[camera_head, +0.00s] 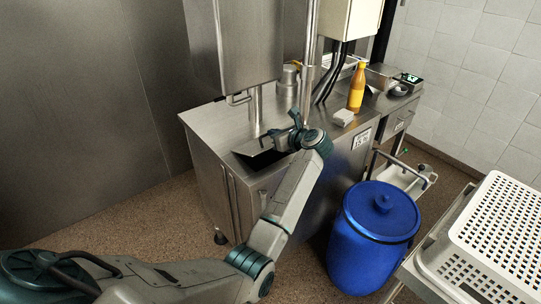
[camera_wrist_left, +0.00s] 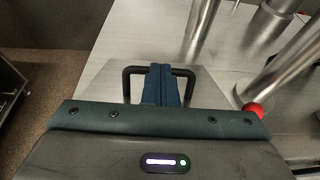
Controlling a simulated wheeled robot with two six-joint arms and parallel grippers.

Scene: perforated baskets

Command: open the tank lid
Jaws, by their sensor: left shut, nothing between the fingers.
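A flat steel lid (camera_wrist_left: 112,88) with a black bar handle (camera_wrist_left: 127,80) lies just ahead of my left gripper in the left wrist view. In the head view the lid (camera_head: 251,147) is at the counter's front, with a dark gap (camera_head: 258,160) along its near side, so it looks raised or tilted. My left gripper (camera_head: 268,139) is shut and empty. In the wrist view its dark teal fingers (camera_wrist_left: 161,84) overlap the middle of the handle; I cannot tell whether they touch it. My right gripper is out of view.
The steel counter (camera_head: 208,118) carries a metal pot (camera_head: 288,88), an orange bottle (camera_head: 357,88) and a small white block (camera_head: 343,117). Vertical pipes (camera_head: 309,60) rise close behind my gripper. A blue barrel (camera_head: 372,240) and a white perforated basket (camera_head: 500,235) stand to the right.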

